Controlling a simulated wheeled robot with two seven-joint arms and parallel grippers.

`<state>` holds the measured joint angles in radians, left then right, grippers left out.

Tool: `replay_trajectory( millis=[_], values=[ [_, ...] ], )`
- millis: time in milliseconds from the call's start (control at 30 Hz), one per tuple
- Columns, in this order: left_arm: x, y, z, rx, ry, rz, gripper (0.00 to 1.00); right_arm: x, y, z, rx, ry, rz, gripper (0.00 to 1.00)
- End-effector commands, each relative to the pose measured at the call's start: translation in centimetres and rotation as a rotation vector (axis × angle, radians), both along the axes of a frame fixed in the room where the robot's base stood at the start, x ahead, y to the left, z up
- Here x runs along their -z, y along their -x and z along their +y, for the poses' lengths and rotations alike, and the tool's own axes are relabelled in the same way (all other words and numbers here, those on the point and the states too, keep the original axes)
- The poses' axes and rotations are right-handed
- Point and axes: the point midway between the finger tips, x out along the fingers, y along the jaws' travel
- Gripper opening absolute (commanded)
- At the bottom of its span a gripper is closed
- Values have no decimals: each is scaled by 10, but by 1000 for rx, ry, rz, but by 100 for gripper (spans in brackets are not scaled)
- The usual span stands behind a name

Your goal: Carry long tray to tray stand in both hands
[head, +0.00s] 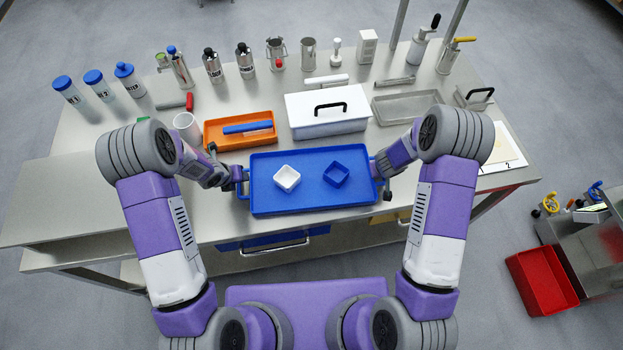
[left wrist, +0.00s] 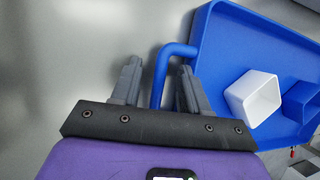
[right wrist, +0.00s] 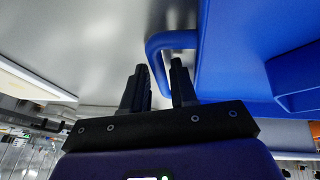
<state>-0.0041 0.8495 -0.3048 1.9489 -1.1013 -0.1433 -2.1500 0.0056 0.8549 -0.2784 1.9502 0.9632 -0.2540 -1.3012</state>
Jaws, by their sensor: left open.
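The long blue tray (head: 310,178) lies at the table's front edge, with a white square bowl (head: 287,178) and a blue square bowl (head: 336,174) inside. My left gripper (head: 238,181) is open at the tray's left handle. In the left wrist view the fingers (left wrist: 158,78) stand on either side of this blue handle (left wrist: 160,72), with gaps. My right gripper (head: 378,172) is at the right handle. In the right wrist view that handle (right wrist: 155,55) passes between the closer-set fingers (right wrist: 158,82); whether they press on it is unclear. I cannot identify the tray stand.
Behind the tray are an orange tray (head: 213,134) and a white lidded box (head: 325,113) with a black handle. Bottles and shakers line the table's back. A red bin (head: 541,282) and a metal cart (head: 590,255) stand at the right. Floor between table and cart is clear.

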Motion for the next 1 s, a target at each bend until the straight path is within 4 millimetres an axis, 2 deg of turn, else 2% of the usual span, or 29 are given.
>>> replay_trajectory(
  millis=[333, 500, 600, 633, 1000],
  values=[
    [2, -1, -1, 0, 1, 0, 43, 2, -1, 0, 0, 0, 0, 26],
    [2, -1, -1, 0, 1, 0, 17, 2, -1, 0, 0, 0, 0, 0],
    [2, -1, 0, 0, 0, 0, 2, 2, -1, 0, 0, 0, 0, 0],
    [2, -1, 0, 0, 1, 0, 0, 2, -1, 0, 0, 0, 0, 0],
    [1, -1, -1, 0, 1, -1, 0, 1, -1, 0, 0, 0, -1, 0]
  ],
)
